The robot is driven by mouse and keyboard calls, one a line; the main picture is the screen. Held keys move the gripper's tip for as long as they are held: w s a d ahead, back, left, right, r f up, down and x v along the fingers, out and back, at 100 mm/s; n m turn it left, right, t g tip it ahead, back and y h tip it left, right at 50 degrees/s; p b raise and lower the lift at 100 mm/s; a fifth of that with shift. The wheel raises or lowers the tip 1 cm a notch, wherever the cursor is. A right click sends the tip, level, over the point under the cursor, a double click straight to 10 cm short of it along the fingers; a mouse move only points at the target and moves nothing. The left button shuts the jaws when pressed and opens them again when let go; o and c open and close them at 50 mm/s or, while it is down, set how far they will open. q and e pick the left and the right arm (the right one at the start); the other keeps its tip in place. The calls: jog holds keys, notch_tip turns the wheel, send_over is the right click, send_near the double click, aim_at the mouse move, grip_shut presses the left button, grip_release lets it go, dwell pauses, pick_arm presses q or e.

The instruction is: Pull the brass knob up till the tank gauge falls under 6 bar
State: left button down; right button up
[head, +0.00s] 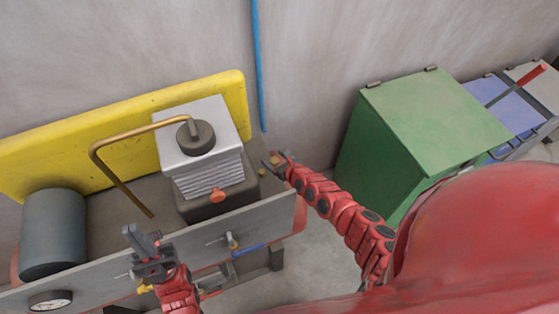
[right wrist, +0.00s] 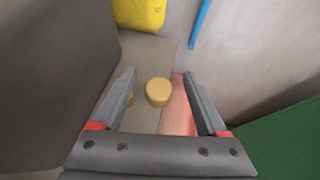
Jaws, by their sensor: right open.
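The brass knob (right wrist: 159,91) is a round, flat-topped yellow cap in the right wrist view. My right gripper (right wrist: 161,98) is open. The knob shows between its two fingers with a gap on each side; I cannot tell how deep it sits between them. In the head view my right gripper (head: 274,164) is at the right end of the machine, by the compressor block. The round white tank gauge (head: 50,300) is at the lower left; its reading is too small to tell. My left gripper (head: 145,243) is over the grey front panel, its jaws unclear.
The ribbed compressor (head: 208,150) has an orange knob (head: 217,195) and a bent copper pipe (head: 95,150). A green bin (head: 430,120) stands at right. A blue pipe (head: 257,60) runs down the wall.

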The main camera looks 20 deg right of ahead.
jog(key=p+v, duration=0.9)
jog(key=v, duration=0.8)
jog(key=shift+s, duration=0.2)
